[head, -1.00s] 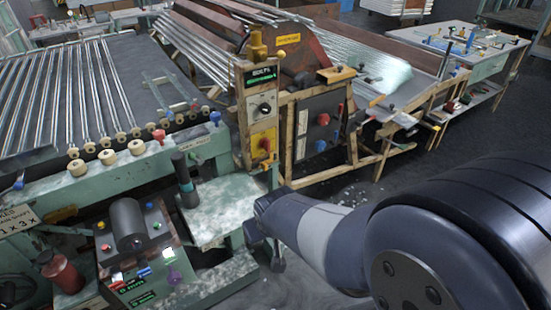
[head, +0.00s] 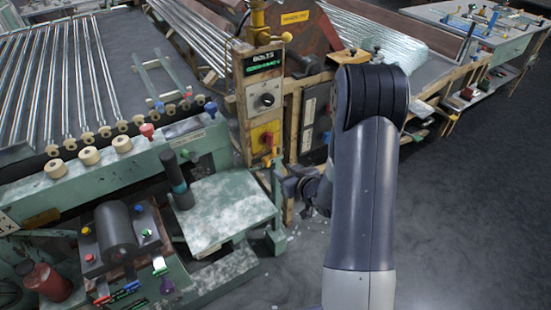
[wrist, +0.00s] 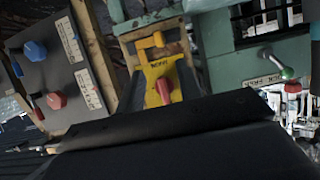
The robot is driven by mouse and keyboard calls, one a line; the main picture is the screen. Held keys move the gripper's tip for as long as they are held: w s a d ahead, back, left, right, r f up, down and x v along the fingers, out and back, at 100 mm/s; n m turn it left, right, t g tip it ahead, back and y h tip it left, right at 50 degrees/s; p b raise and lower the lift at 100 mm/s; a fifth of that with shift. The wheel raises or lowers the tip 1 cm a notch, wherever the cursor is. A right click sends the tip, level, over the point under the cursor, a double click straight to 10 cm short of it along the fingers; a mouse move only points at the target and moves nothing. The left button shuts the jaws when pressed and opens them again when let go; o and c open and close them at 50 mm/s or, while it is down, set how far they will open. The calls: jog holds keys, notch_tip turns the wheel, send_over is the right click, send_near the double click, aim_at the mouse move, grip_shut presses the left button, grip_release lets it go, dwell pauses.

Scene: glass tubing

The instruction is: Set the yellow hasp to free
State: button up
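The yellow hasp (head: 271,157) shows small in the head view at the lower end of the control post, just below a yellow plate (head: 266,136) with a red knob (head: 267,139). In the wrist view the hasp (wrist: 151,44) appears above the lettered yellow plate and its red knob (wrist: 170,92), as the picture is turned over. Whether it is latched or free is unclear. My gripper (head: 290,186) is to the right of and below the hasp, apart from it as far as I can see. A dark shape fills the lower wrist view, and no fingertips are clear.
The control post (head: 257,85) has a lit display and a dial. A green shelf (head: 225,208) stands left of my gripper. A grey panel (wrist: 50,75) with blue and red knobs is close in the wrist view. Open floor (head: 450,220) lies to the right.

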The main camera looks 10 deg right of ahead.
aim_at(268, 162)
jog(key=x, duration=1)
jog(key=shift+w+a+f+p, duration=0.1)
jog(key=shift+w+p, duration=0.15)
jog(key=shift+p, duration=0.15)
grip_shut()
